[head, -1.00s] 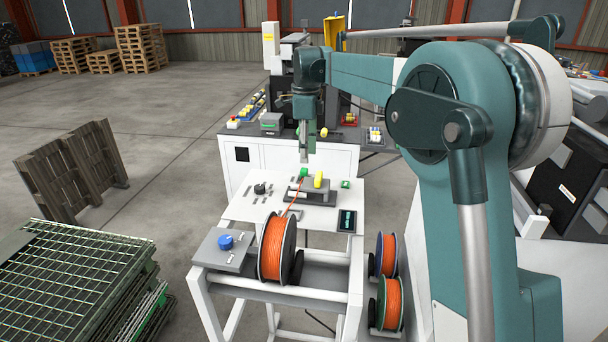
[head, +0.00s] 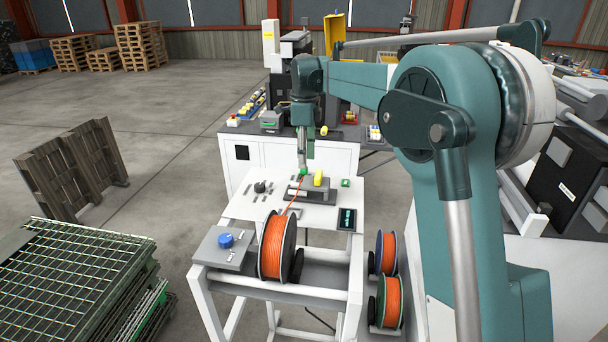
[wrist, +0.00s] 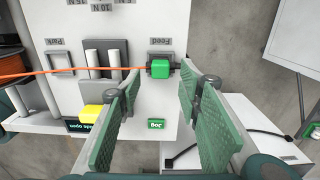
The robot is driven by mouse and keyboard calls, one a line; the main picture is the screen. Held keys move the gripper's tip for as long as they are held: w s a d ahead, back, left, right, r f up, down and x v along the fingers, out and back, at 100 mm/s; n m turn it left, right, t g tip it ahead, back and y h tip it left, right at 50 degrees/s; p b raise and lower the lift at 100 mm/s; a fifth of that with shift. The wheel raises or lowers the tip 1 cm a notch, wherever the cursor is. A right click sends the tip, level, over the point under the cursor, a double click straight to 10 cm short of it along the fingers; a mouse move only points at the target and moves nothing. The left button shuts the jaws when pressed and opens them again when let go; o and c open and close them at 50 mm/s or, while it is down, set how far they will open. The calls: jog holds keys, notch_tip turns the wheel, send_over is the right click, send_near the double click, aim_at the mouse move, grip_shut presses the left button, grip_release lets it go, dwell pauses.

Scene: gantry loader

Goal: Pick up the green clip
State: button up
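The green clip (wrist: 160,68) shows in the wrist view as a small green block beside the "Feed" label, with an orange strand running left from it. In the head view the clip (head: 303,172) is on the white table, right below my gripper (head: 302,160). In the wrist view my gripper (wrist: 159,95) is open, with its two green ribbed pads well apart. The clip appears beyond the fingertips, in line with the gap between them. Nothing is held. In the head view the finger ends partly overlap the clip's surroundings, so the exact clearance is unclear.
A green "Jog" button (wrist: 157,124) lies near the clip, between the pads in the wrist view. A yellow block (head: 319,178) stands right of the clip. An orange spool (head: 273,248) is at the table's front. A grey box with blue knob (head: 225,241) is front left.

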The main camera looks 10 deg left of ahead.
aim_at(304, 173)
jog(key=shift+f+p, duration=0.35)
jog(key=shift+f, duration=2.25)
jog(key=c, duration=0.9)
